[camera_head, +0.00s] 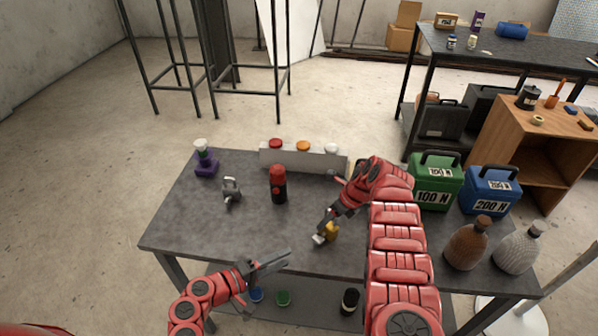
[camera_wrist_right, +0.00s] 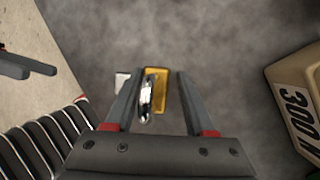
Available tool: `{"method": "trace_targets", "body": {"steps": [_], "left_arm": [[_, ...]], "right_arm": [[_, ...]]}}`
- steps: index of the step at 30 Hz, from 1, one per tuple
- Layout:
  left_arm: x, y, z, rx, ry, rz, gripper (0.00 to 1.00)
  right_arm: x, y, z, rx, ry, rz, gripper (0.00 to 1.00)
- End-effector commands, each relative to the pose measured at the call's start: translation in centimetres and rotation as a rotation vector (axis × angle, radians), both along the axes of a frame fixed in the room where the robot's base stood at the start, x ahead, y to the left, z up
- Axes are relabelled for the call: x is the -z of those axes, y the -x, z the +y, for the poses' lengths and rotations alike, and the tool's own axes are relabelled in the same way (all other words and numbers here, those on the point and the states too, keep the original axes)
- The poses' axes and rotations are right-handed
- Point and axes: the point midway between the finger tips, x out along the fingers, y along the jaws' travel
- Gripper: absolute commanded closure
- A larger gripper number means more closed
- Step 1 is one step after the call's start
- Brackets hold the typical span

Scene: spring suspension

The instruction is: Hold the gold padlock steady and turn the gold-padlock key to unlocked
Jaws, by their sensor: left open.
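The gold padlock (camera_head: 333,231) lies on the dark table near its front, partly hidden by my right arm. In the right wrist view its gold body (camera_wrist_right: 162,80) and silver shackle (camera_wrist_right: 146,103) show between the fingers of my right gripper (camera_wrist_right: 158,88). The fingers are apart, with a gap on the right; contact on the left is unclear. A pale piece, apparently the key (camera_wrist_right: 122,80), shows left of the left finger; it also appears beside the padlock in the head view (camera_head: 319,239). My left gripper (camera_head: 284,258) is open and empty, left of the padlock at the front edge.
A grey padlock (camera_head: 231,186), a red-black bottle (camera_head: 278,184) and a purple-based item (camera_head: 204,163) stand on the table's left and middle. Green (camera_head: 436,190) and blue boxes (camera_head: 489,194) stand right. The front left is clear.

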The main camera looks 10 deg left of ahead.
Motion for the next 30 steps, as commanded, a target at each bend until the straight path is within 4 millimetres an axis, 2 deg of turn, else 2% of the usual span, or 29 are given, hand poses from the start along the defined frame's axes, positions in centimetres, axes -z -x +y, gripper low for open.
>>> {"method": "trace_targets", "body": {"steps": [1, 3, 14, 20, 30], "left_arm": [[0.0, 0.0, 0.0, 0.000, 0.000, 0.000, 0.55], [0.0, 0.0, 0.0, 0.000, 0.000, 0.000, 0.55], [0.0, 0.0, 0.0, 0.000, 0.000, 0.000, 0.55], [0.0, 0.0, 0.0, 0.000, 0.000, 0.000, 0.55], [0.0, 0.0, 0.0, 0.000, 0.000, 0.000, 0.55]], "right_arm": [[-0.1, -0.1, 0.0, 0.001, 0.000, -0.001, 0.35], [-0.1, -0.1, 0.0, 0.001, -0.002, -0.002, 0.26], [-0.7, -0.2, -0.2, 0.003, -0.004, -0.006, 0.26], [-3.2, 0.0, -1.3, -0.001, 0.001, -0.011, 0.26], [-9.2, 0.4, -4.2, 0.003, -0.001, -0.009, 0.26]]}}
